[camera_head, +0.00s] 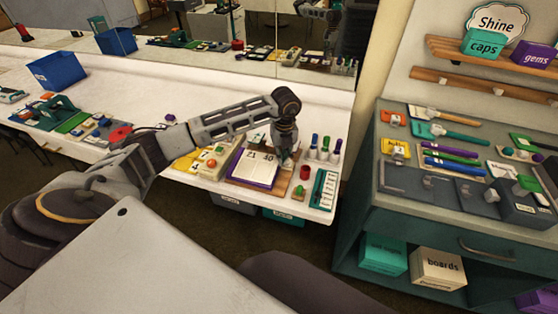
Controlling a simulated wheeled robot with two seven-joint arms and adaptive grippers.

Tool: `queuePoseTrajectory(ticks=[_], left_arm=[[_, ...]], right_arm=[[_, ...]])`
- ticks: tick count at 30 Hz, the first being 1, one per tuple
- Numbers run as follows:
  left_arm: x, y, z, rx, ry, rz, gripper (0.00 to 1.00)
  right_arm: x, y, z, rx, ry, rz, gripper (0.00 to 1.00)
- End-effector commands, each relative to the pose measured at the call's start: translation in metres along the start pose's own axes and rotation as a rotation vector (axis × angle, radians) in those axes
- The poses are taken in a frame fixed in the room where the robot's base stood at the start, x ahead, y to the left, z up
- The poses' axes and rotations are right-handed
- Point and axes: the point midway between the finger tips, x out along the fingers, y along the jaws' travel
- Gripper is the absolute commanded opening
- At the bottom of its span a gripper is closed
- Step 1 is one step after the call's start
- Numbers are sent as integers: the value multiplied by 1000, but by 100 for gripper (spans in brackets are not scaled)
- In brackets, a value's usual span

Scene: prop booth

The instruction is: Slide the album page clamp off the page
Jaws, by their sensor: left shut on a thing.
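The open album (247,172) shows white pages with dark numbers and a purple cover edge. It lies on a wooden board on the white counter. My left gripper (286,158) comes down over the right side of the album. It is shut on the album page clamp, which is small and mostly hidden by the fingers. I cannot tell whether the clamp still touches the page. My right gripper is not in view.
Green, blue and purple bottles (325,147) stand right of the album. A red jar (305,172) and a teal card (323,190) lie nearby. A yellow board (188,160) is to the left. A mirror backs the counter. A teal cabinet (440,222) stands at right.

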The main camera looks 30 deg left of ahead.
Motion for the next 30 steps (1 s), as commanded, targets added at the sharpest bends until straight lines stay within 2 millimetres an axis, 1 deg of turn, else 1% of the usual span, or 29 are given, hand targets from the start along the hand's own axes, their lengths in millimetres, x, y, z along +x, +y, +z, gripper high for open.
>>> queuePoseTrajectory(ticks=[1, 11, 24, 30], left_arm=[[6, -15, -20, 31, 32, -28, 0], [-6, -14, -20, 32, 33, -28, 0], [-27, -14, -16, 28, 27, -36, 0], [-34, -11, -12, 23, 24, -30, 0]], right_arm=[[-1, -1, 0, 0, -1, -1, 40], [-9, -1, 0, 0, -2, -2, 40], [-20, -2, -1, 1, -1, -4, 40], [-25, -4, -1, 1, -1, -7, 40]])
